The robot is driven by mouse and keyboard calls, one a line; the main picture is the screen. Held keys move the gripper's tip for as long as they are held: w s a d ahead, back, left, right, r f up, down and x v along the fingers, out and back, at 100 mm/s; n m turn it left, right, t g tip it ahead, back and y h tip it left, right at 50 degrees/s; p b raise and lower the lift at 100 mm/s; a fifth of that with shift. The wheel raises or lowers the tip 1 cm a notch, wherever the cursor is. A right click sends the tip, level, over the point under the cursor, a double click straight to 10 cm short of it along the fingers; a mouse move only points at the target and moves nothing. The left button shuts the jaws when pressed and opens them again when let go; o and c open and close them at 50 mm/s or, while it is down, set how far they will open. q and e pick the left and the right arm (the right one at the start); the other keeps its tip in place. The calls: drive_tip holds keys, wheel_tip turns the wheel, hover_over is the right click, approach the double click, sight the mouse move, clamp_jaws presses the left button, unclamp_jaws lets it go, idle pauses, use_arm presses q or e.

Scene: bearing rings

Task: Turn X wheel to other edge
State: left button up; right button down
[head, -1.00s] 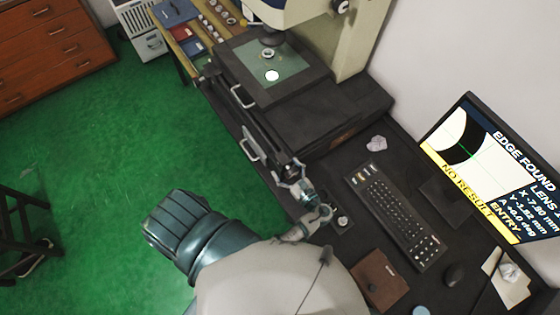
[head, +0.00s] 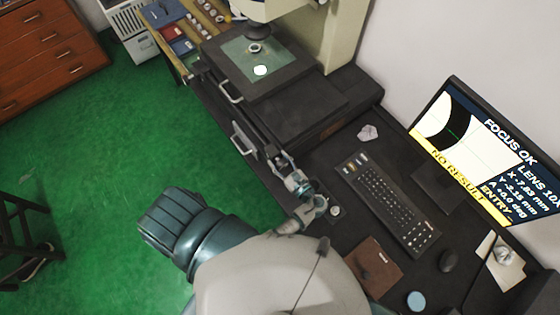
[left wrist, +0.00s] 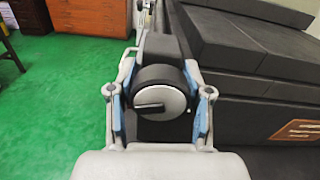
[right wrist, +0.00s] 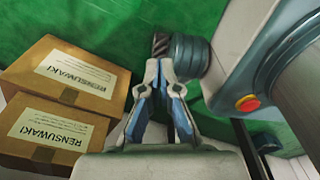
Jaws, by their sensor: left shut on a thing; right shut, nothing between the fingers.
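The X wheel (left wrist: 162,97), a black round knob with a pale face and a dark handle on it, is in the middle of the left wrist view. My left gripper (head: 302,192) is shut on it, one blue-padded finger at each side. In the head view the gripper hides most of the wheel. The microscope stage (head: 291,72) carries a small ring (head: 255,48) under the lens and a bright spot. The monitor (head: 480,150) shows a dark curved band on white, with "FOCUS OK" and "NO RESULT". My right gripper (right wrist: 160,80) is shut and empty.
A keyboard (head: 386,205), mouse (head: 449,261) and brown notebook (head: 375,264) lie on the dark desk right of my left gripper. Cardboard boxes (right wrist: 62,95) stand left of my right gripper. Open green floor (head: 120,150) lies left of the desk.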

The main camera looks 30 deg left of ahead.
use_arm(q)
drive_tip(key=shift+s+d+f, duration=0.1)
drive_tip(key=shift+s, duration=0.05)
drive_tip(key=shift+d+m+p, duration=0.1)
drive_tip(key=shift+m+p, duration=0.2)
drive_tip(key=shift+p, duration=0.6)
drive_tip(key=shift+f, duration=0.1)
use_arm(e)
drive_tip(key=shift+w+d+r, duration=0.15)
drive_tip(key=shift+d+r, duration=0.7)
drive_tip(key=shift+d, duration=0.2)
